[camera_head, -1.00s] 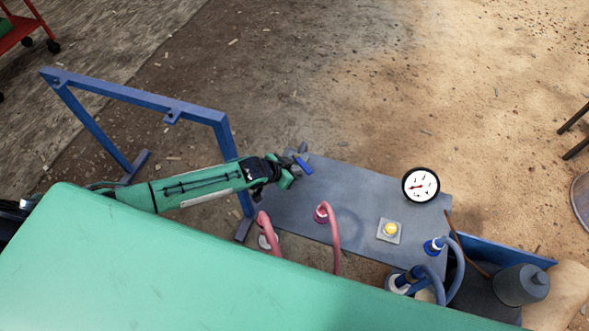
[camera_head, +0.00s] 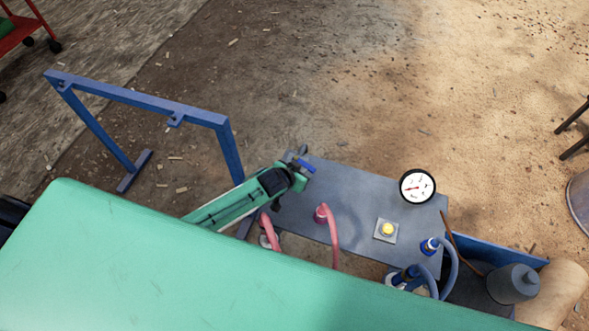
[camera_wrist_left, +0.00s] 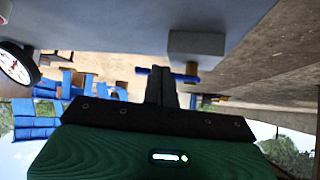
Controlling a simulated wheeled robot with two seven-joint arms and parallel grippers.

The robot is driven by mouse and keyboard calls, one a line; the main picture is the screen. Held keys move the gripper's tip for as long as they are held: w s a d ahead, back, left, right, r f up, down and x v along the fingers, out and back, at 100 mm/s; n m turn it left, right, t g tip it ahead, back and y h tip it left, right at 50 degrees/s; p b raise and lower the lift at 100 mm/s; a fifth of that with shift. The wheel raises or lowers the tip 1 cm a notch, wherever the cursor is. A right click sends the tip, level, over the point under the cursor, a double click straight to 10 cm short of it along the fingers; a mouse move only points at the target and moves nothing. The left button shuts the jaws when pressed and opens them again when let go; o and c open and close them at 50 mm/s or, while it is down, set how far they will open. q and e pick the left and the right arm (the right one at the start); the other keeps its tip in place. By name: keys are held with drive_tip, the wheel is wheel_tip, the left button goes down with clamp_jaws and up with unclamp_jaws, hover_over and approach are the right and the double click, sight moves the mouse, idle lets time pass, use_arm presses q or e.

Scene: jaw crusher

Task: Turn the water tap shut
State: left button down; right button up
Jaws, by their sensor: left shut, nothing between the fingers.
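The water tap, with a blue lever handle (camera_head: 306,166) and a grey body (camera_head: 302,151), is at the far left corner of the grey panel (camera_head: 365,190). My left gripper (camera_head: 299,177) is right beside the handle on its near side. In the left wrist view the shut fingers (camera_wrist_left: 161,88) are at the blue handle (camera_wrist_left: 180,77), overlapping part of it in the picture. The tap's grey block (camera_wrist_left: 197,48) is above and right there. I cannot tell whether the fingers touch the handle. Nothing is held between them. My right gripper is not in view.
A round gauge (camera_head: 417,187) and a yellow button (camera_head: 387,229) are on the panel. Pink hoses (camera_head: 333,238) and blue hoses (camera_head: 452,262) rise from the near side. A blue frame (camera_head: 145,102) stands left of my arm. A green surface (camera_head: 150,265) hides the foreground.

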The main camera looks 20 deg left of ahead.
use_arm(q)
drive_tip(key=shift+d+n+y, duration=0.3)
drive_tip(key=shift+d+n, duration=0.05)
drive_tip(key=shift+n, duration=0.05)
drive_tip(key=shift+w, duration=0.15)
drive_tip(key=shift+w+d+p, duration=0.25)
drive_tip(key=shift+w+p, duration=0.05)
drive_tip(key=shift+p, duration=0.05)
drive_tip(key=shift+w+d, duration=0.15)
drive_tip(key=shift+a+p, duration=0.45)
drive_tip(key=shift+a, duration=0.3)
wheel_tip(320, 180, up, 20)
drive_tip(key=b, duration=0.1)
idle(0.3)
drive_tip(key=shift+s, duration=0.2)
